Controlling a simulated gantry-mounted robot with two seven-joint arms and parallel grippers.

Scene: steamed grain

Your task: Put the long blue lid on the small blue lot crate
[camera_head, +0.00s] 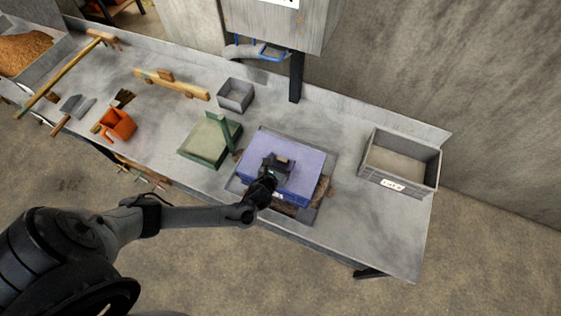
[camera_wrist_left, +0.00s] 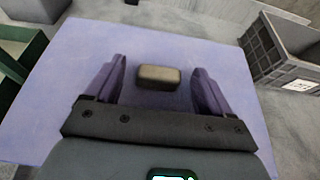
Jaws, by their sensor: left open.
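The blue lid (camera_head: 299,153) is a wide, flat, purple-blue panel at the right of centre on the bench. It also fills most of the left wrist view (camera_wrist_left: 70,75). A tan block-shaped knob (camera_wrist_left: 158,77) stands on its top. A darker blue side with a small white label, apparently the blue crate (camera_head: 277,196), shows at the lid's front edge; how the lid sits on it cannot be told. My left gripper (camera_head: 273,166) is over the lid. Its fingers (camera_wrist_left: 158,88) are open, one on each side of the knob, with gaps. My right gripper is not in view.
A grey tray (camera_head: 308,215) and brown material (camera_head: 322,189) show under and beside the blue lid. A grey labelled crate (camera_head: 375,179) stands to the right.

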